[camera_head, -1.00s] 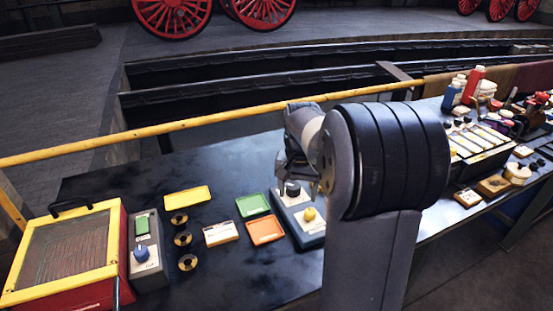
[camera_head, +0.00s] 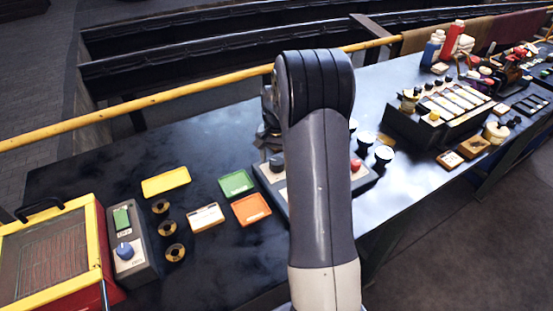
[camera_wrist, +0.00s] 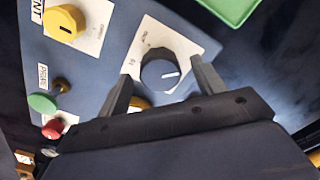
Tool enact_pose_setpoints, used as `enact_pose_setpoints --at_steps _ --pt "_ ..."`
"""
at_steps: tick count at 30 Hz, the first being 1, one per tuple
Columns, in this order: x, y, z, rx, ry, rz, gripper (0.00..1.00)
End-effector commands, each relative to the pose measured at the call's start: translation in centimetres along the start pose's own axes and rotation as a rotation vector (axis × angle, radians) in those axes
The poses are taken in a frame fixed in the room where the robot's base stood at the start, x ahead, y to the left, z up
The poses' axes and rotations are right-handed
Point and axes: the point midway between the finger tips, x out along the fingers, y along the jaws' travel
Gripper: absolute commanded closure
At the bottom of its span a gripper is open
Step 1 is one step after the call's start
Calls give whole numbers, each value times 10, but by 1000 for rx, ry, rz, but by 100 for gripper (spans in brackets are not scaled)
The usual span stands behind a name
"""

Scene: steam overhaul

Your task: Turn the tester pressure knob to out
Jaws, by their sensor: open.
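The dark knob (camera_wrist: 160,72) sits on a white label (camera_wrist: 135,60) with small, hardly readable print on a blue-grey panel (camera_wrist: 100,75). Its white pointer line points right in the wrist view. My gripper (camera_wrist: 162,68) is open, with one finger at the knob's left and one at its right; I cannot tell whether they touch it. In the head view the dark knob (camera_head: 277,161) shows at the panel's left part, just below my gripper (camera_head: 268,135). My arm hides the middle of the panel there.
A yellow knob (camera_wrist: 64,22), a green button (camera_wrist: 42,104) and a red button (camera_wrist: 53,128) are on the same panel. Green (camera_head: 236,183) and orange (camera_head: 251,209) trays lie left of it. A yellow rail (camera_head: 130,108) runs behind the bench.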

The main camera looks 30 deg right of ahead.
Motion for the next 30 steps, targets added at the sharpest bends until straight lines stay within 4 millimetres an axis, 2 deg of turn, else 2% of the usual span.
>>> enact_pose_setpoints --at_steps 6,13,30 --pt "13 0 0 0 0 0 35" --pt "13 0 0 0 0 0 35" --pt "12 0 0 0 0 0 80"
